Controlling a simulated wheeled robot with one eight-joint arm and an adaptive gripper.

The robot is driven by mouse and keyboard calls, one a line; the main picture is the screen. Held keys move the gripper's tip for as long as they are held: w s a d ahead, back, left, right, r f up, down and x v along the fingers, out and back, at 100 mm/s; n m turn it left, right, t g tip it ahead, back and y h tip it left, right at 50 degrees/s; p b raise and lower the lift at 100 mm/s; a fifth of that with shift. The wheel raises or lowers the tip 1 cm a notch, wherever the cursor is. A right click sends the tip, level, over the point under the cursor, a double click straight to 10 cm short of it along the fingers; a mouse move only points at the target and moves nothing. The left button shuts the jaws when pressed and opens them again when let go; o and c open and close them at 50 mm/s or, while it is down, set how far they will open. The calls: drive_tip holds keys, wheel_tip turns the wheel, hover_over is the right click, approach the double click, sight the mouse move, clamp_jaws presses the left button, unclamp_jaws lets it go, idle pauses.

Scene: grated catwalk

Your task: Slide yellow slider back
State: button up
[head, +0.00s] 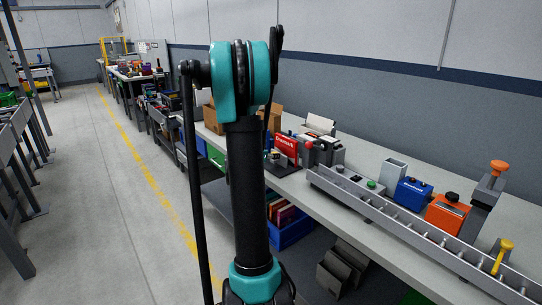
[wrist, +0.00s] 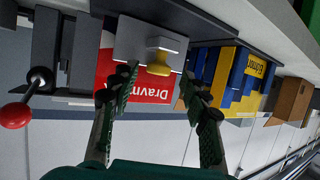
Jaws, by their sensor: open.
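A yellow knob (wrist: 160,63), which looks like the yellow slider, stands out from a light grey plate (wrist: 135,40) in the wrist view. My gripper (wrist: 161,93) is open, with one dark ribbed finger on each side of the picture's middle. The knob appears between and just beyond the fingertips. I see no contact, and the remaining distance is hard to judge. In the head view my teal and black arm stands in front of the bench and my gripper is not clearly visible.
The red box (wrist: 150,88) lies behind the knob, with a blue and yellow box (wrist: 240,75) to its right. A red ball lever (wrist: 16,114) sticks out at left. A grey rail (head: 420,238) with a yellow handle (head: 503,250) runs along the bench (head: 375,155).

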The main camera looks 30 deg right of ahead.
drive_tip(key=v, duration=1.1)
drive_tip(key=shift+r, duration=0.1)
